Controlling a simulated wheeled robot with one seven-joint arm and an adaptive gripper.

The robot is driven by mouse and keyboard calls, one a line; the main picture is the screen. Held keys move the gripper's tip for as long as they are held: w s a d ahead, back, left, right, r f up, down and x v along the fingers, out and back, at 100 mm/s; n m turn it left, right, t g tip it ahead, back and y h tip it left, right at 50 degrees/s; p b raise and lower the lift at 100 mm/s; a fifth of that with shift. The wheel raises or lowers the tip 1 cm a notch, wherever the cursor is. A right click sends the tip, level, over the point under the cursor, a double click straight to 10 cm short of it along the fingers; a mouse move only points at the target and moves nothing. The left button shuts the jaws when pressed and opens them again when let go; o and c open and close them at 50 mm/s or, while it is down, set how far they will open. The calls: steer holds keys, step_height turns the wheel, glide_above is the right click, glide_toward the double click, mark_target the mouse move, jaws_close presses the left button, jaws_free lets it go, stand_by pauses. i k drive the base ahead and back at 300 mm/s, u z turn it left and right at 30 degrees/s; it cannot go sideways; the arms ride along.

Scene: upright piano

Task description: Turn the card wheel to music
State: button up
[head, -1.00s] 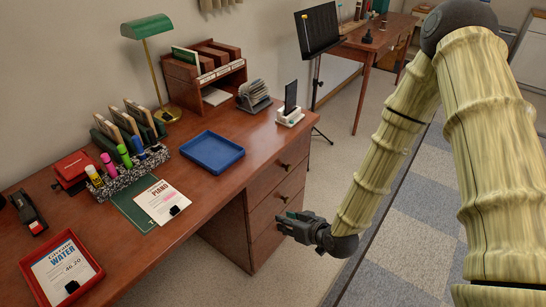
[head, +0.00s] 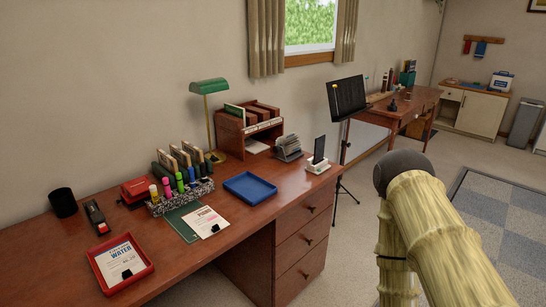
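The card wheel (head: 288,147) is a rotary file of pale cards on the wooden desk (head: 240,193). It stands near the back right of the desk, between the wooden letter organizer and the phone on its white stand. The wording on its cards is too small to read. My bamboo-textured arm (head: 432,225) is at the lower right, clear of the desk, and nothing touches the card wheel. My gripper is below the picture and out of view.
A phone on a white stand (head: 319,153) is just right of the card wheel, and a blue tray (head: 249,187) is in front. The letter organizer (head: 247,133) stands left. A black music stand (head: 346,97) is beyond the desk. Floor right of the drawers is open.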

mark_target(289, 142)
steer(key=u, duration=0.35)
steer(key=i, duration=0.95)
steer(key=u, duration=0.45)
